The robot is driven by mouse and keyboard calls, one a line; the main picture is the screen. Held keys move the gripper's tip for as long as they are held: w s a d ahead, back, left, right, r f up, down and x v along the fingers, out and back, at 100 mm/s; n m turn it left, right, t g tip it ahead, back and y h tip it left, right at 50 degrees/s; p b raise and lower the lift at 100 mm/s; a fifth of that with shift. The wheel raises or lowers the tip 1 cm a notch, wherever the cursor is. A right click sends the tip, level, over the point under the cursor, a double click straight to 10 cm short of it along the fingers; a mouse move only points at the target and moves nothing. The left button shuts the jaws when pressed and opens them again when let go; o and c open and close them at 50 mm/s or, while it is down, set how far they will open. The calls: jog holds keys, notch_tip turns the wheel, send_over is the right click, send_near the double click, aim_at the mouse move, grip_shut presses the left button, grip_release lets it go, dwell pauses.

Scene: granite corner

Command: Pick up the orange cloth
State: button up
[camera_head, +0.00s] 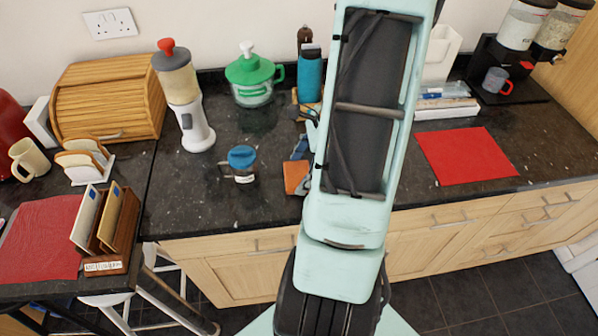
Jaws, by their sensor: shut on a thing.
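The orange cloth (293,177) shows as a small orange patch over the dark counter, just left of my arm. Its right part is hidden behind the arm, and I cannot tell whether it lies flat or is raised. My pale green arm reaches across the middle of the view and covers the counter there. A small blue thing (300,148) lies just above the orange patch, partly covered.
A blue-lidded glass jar (242,164) stands left of the cloth. A blender (184,95), a green-lidded jar (252,78) and a blue bottle (309,75) stand behind. A red mat (465,156) lies on the right.

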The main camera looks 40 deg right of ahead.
aim_at(291, 175)
jog(key=shift+r+p, duration=0.35)
jog(key=shift+r, duration=0.15)
notch_tip(291, 175, up, 3)
jog(key=shift+s+r+p, duration=0.1)
jog(key=shift+p, duration=1.15)
jog(key=s+a+r+p, duration=0.2)
jog(key=s+a+r, duration=0.4)
jog(key=s, duration=0.6)
notch_tip(291, 175, up, 3)
jog(key=shift+s+f+p, duration=0.15)
jog(key=shift+s+p, duration=0.1)
jog(key=shift+p, duration=0.15)
jog(key=shift+d, duration=0.1)
jog(key=o, duration=0.5)
jog(key=c, duration=0.4)
